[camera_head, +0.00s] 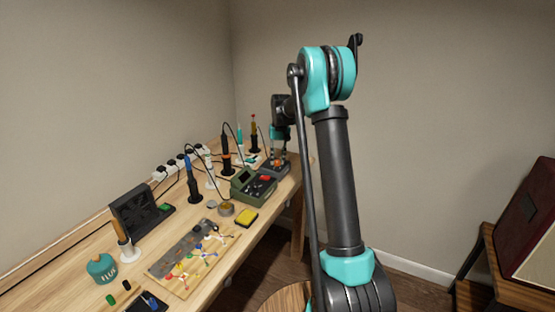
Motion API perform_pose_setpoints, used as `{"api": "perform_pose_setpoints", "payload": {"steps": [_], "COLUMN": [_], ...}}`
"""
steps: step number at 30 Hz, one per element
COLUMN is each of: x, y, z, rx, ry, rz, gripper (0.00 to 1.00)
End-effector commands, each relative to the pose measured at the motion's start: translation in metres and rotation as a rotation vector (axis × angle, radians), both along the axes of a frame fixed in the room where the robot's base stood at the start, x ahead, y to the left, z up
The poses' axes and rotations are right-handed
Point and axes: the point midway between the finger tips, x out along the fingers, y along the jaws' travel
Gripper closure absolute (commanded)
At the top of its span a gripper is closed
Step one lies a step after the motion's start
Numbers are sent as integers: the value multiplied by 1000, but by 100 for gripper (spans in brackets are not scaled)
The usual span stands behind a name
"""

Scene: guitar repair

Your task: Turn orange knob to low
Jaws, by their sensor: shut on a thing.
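My gripper (279,156) is small in the head view, at the far end of the workbench. It points down onto a dark grey box-like station (276,169) there. The jaws are shut on what appears to be the orange knob on top of this station. The fingers hide the knob, so its setting and any markings by it cannot be read.
The wooden workbench (205,268) runs along the left wall. A green station with a red part (264,179) stands just before my gripper.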

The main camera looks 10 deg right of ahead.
Motion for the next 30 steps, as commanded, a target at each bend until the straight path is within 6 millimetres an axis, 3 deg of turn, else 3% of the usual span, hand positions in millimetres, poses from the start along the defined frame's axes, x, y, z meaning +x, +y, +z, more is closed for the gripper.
{"api": "perform_pose_setpoints", "payload": {"steps": [12,29,30], "x": [0,0,0], "y": [0,0,0], "z": [0,0,0], "rx": [0,0,0], "ry": [0,-1,-1], "rz": [-190,-217,-217], "gripper": [100,100,72]}}
